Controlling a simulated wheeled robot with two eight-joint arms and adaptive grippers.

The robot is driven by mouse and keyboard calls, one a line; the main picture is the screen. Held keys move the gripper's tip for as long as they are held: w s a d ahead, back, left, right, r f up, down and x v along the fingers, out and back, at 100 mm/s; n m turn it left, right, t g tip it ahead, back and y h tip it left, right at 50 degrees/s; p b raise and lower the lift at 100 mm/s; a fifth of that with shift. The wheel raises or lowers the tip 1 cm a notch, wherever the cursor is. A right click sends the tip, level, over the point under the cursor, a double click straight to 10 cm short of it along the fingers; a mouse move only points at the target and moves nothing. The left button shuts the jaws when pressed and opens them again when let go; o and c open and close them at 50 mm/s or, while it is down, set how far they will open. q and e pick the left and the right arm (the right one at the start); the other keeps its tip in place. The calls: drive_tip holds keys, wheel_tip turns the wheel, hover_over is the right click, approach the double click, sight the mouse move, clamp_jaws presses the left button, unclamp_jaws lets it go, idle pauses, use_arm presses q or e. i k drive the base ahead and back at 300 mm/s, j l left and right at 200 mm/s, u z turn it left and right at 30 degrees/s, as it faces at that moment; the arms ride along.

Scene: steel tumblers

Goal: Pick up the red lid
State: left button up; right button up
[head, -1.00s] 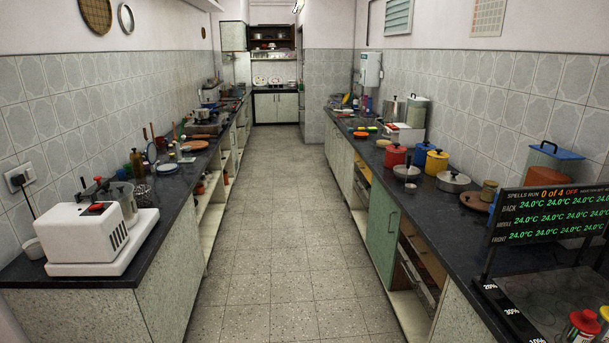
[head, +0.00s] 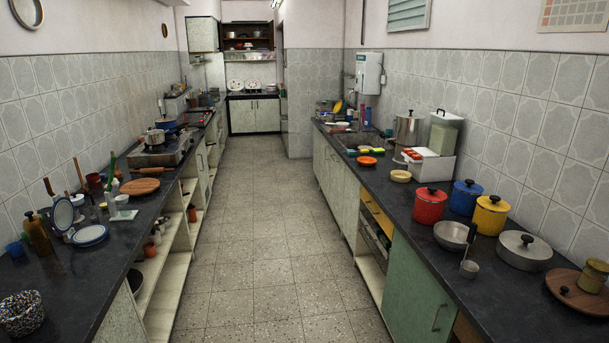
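A red canister (head: 429,208) stands upright on the right counter, with a red lid (head: 422,193) and dark knob on top. The lid looks seated on the canister. A blue canister (head: 464,200) and a yellow canister (head: 490,217) with similar knobbed lids stand to its right. Neither of my grippers is in view, and nothing is seen touching the canisters.
The right counter (head: 400,220) also holds a steel pan (head: 452,236), a grey lidded pot (head: 524,252) and a round wooden board (head: 570,290). The left counter (head: 70,275) is crowded with dishes and bottles. The tiled aisle floor (head: 262,250) between them is clear.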

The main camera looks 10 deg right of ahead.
sight(430, 192)
drive_tip(key=i+z, duration=0.2)
drive_tip(key=i, duration=0.3)
drive_tip(key=i+z, duration=0.15)
drive_tip(key=i, duration=0.3)
drive_tip(key=i+j+z, duration=0.2)
drive_tip(key=i, duration=0.3)
drive_tip(key=i+j+z, duration=0.2)
drive_tip(key=i, duration=0.3)
drive_tip(key=l, duration=0.1)
